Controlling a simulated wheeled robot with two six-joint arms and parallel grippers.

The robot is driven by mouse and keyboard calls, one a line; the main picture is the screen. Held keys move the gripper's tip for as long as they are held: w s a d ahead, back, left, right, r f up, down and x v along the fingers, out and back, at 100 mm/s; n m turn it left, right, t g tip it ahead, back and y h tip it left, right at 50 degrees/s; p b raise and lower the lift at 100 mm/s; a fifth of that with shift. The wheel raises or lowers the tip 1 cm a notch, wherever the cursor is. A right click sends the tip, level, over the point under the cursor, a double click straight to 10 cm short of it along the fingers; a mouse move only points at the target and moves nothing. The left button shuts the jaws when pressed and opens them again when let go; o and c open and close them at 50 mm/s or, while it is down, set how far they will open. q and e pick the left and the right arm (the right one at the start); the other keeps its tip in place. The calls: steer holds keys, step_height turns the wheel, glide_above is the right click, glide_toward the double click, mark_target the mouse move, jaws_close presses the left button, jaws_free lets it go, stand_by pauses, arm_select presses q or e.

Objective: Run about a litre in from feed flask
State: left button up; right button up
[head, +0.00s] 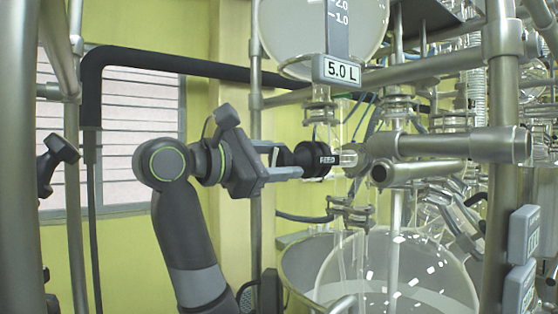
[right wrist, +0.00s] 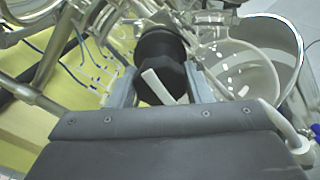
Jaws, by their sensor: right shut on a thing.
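The feed flask (head: 290,25) is a round clear glass vessel at the top of the head view, with a dark scale strip (head: 338,28) marked 2.0 and 1.0. A tag below it reads 5.0 L (head: 342,71). Under its neck is a black valve knob lettered FEED (head: 322,161). My right gripper (head: 292,162) reaches in from the left and is shut on this knob. In the right wrist view the black knob (right wrist: 161,45) sits between the fingers (right wrist: 162,88), with a white pointer on it. The large glass reactor (head: 440,275) stands below. My left gripper is not in view.
Metal frame posts (head: 504,120) and horizontal bars stand close around the knob. Glass tubing crowds the right side. Grey tagged boxes (head: 523,235) hang at the right edge. A black pipe (head: 150,60) runs along the wall. The space at the left, before the window, is more open.

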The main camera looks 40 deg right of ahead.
steer(key=n+p, duration=0.1)
steer(key=n, duration=0.6)
steer(key=shift+p, duration=0.3)
steer(key=n+p, duration=0.1)
steer(key=n, duration=0.2)
steer(key=shift+w+r+n, duration=0.1)
steer(key=shift+n, duration=0.2)
steer(key=n+p, duration=0.1)
steer(key=n, duration=0.2)
steer(key=shift+n, duration=0.3)
steer(key=n+p, duration=0.3)
steer(key=n, duration=0.2)
steer(key=n+p, duration=0.2)
steer(key=n, duration=0.1)
steer(key=shift+n, duration=0.4)
steer(key=shift+n+p, duration=0.95)
steer(key=shift+n, duration=0.15)
